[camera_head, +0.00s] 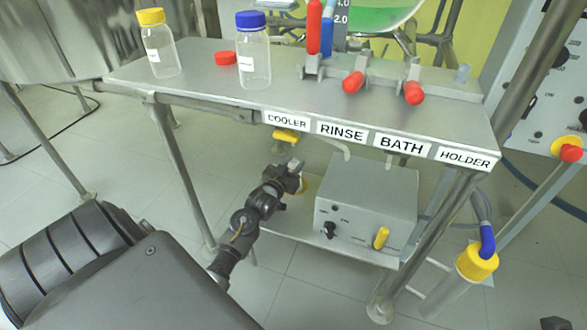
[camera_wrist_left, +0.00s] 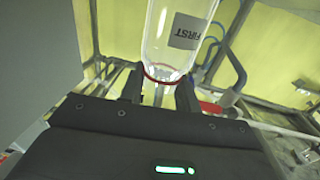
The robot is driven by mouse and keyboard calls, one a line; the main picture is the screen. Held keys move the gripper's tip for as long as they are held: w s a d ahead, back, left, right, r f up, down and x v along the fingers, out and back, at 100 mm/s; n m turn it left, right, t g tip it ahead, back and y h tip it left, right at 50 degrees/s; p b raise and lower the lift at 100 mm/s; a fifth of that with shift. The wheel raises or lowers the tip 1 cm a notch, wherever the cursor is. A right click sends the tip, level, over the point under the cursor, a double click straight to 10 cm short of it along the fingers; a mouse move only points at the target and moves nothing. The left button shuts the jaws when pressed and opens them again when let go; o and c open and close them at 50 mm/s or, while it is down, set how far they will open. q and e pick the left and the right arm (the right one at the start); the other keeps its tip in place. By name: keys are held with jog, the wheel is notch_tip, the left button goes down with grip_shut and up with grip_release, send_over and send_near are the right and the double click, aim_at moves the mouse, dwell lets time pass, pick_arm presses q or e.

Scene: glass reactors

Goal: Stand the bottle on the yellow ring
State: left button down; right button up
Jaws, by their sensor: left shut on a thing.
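My left gripper (camera_head: 292,170) is below the tabletop, over the lower shelf, in the head view. In the left wrist view its two fingers (camera_wrist_left: 161,92) are shut on a clear bottle (camera_wrist_left: 160,40). The bottle has a red band (camera_wrist_left: 165,73) between the fingertips and a white label reading FIRST, upside down in this picture. In the head view the bottle is hard to make out at the gripper. A small yellow patch (camera_head: 304,185) shows beside the gripper at the lower shelf, mostly hidden; I cannot tell if it is the yellow ring. My right gripper is not in view.
On the tabletop (camera_head: 200,80) stand a yellow-capped bottle (camera_head: 159,45) and a blue-capped bottle (camera_head: 253,52), with a red cap (camera_head: 225,58) between them. A grey box (camera_head: 365,207) stands right of the gripper. Table legs and the tabletop edge surround the arm.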

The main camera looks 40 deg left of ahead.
pick_arm(q)
jog(key=shift+r, duration=0.15)
jog(key=c, duration=1)
grip_release()
